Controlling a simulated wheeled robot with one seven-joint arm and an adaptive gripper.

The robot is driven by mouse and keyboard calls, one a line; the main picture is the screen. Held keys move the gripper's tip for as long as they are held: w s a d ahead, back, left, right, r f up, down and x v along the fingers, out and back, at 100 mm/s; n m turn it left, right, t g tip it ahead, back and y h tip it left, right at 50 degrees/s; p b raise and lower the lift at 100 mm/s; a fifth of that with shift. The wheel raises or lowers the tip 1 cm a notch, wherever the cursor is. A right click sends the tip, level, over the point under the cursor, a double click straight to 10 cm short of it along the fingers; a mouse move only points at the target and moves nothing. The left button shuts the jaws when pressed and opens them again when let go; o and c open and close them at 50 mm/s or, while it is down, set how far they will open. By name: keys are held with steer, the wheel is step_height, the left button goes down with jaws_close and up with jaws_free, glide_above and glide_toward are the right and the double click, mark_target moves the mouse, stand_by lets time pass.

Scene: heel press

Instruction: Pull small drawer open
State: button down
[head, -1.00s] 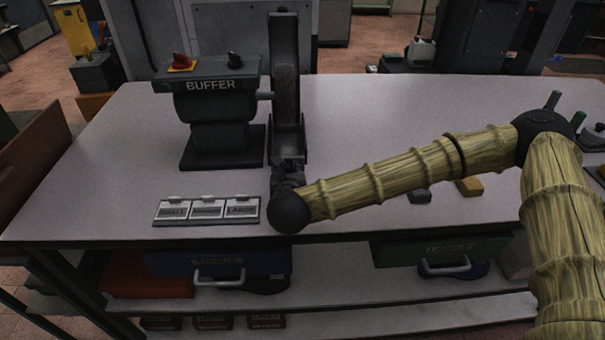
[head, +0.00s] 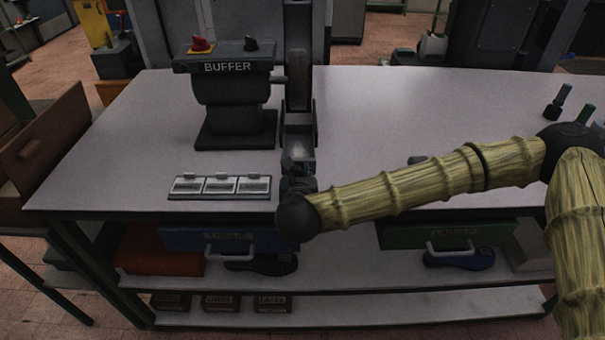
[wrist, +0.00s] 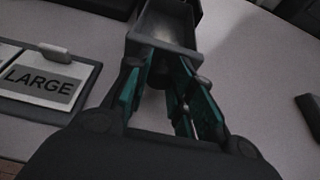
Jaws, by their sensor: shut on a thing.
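No drawer can be read as the small one. A blue drawer (head: 185,238) and a green drawer (head: 400,236), both with pale bar handles, hang under the bench top; their labels are too blurred to read. My gripper (head: 298,170) is above the bench top, at the foot of a grey metal trough (head: 299,132) beside the buffer, away from both drawers. In the wrist view its teal fingers (wrist: 167,62) reach to the crossbar-like near edge of the trough (wrist: 190,15) and are shut on it; the exact contact is partly hidden.
The buffer (head: 235,92) stands left of the trough. A label strip (head: 220,196) lies at the bench's front edge; its LARGE card (wrist: 40,82) shows in the wrist view. A brown box (head: 60,135) stands at the far left. The right of the bench top (head: 400,110) is largely clear.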

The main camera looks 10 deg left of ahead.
steer(key=shift+r, duration=0.15)
steer(key=c, duration=1.2)
jaws_free()
steer(key=shift+s, duration=0.1)
steer(key=v, duration=1.1)
steer(key=shift+s+d, duration=0.15)
steer(key=shift+s, duration=0.2)
